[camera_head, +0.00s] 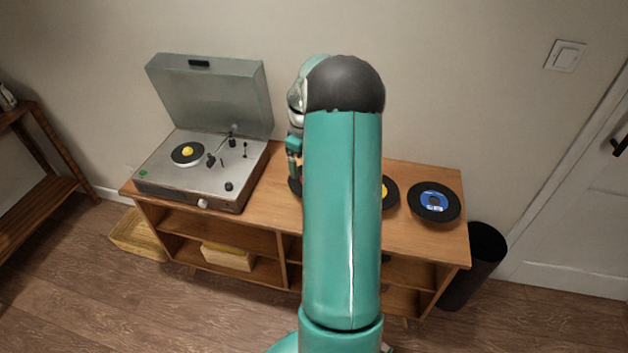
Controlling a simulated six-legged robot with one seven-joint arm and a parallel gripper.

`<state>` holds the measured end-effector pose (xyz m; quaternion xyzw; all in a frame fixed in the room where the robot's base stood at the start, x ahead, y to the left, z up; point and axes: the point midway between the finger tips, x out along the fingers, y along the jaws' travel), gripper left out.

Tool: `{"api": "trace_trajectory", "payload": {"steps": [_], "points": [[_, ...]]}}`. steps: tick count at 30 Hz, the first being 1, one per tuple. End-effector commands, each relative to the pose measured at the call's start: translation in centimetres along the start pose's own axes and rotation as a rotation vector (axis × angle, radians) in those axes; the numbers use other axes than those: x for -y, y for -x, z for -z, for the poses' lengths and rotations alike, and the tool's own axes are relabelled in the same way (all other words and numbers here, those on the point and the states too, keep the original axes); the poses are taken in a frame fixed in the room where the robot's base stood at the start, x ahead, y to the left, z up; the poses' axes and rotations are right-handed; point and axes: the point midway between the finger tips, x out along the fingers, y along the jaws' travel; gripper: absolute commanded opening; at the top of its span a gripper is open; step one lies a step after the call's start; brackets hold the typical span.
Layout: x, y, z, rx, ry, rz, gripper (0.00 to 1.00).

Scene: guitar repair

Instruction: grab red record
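No red label shows in this view. A dark disc edge (295,187) peeks out at the left side of my arm on the wooden cabinet (275,230); its label is hidden, so I cannot tell if it is the red record. My gripper (294,160) is mostly hidden behind my teal arm. A small part shows just above that dark edge. I cannot tell whether it touches the disc or whether its fingers are open.
A record player (200,165) with raised lid and a yellow-labelled record (180,155) stands on the cabinet's left. A yellow-labelled record (391,193), partly hidden, and a blue-labelled record (434,203) lie right. A black bin (480,262) stands beside the cabinet; a shelf (40,190) is left.

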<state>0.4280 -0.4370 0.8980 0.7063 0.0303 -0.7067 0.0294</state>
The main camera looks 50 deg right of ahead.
Motion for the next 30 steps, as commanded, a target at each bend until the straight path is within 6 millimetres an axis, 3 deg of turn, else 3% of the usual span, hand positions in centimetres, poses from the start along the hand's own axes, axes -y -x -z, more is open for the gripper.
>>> {"api": "trace_trajectory", "payload": {"steps": [6,14,21,30], "points": [[0.0,-3.9,-0.1,0.001,0.0,0.001,0.88],[-0.1,-5.7,-0.2,0.001,-0.001,0.001,0.88],[-0.1,-9.3,-0.2,0.001,0.0,0.002,0.88],[-0.2,-9.9,-0.1,0.0,-0.001,-0.002,0.88]]}}
